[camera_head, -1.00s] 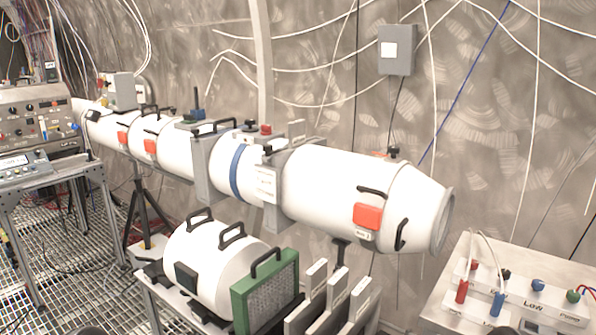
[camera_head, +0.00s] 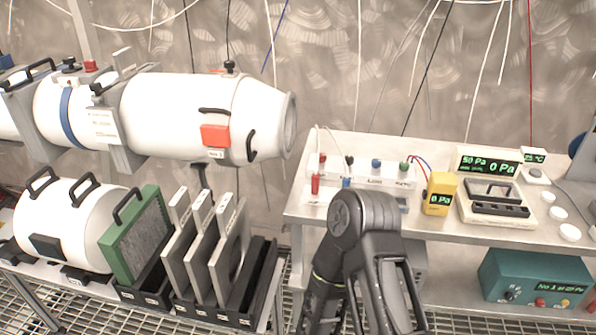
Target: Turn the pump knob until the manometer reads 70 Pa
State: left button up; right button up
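A cream manometer-like unit (camera_head: 489,162) on the right-hand table has green displays that seem to read 50 Pa and 0 Pa. A small yellow meter (camera_head: 440,193) to its left reads 0 Pa. A teal box (camera_head: 535,278) on the lower shelf has a green display, a black knob (camera_head: 508,295), and red and yellow knobs or buttons. I cannot tell for sure which knob is the pump's. A dark grey arm of mine (camera_head: 361,222) rises bent in the bottom middle, in front of the table. No gripper fingertips can be made out.
A white box with terminals and blue and green knobs (camera_head: 376,164) stands at the table's left. A white wind tunnel (camera_head: 170,112) runs along the left. Below it are a green-framed panel (camera_head: 135,245) and several grey plates. My arm hides part of the table's front edge.

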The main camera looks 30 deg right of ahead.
aim_at(404, 166)
jog(key=z, duration=1.35)
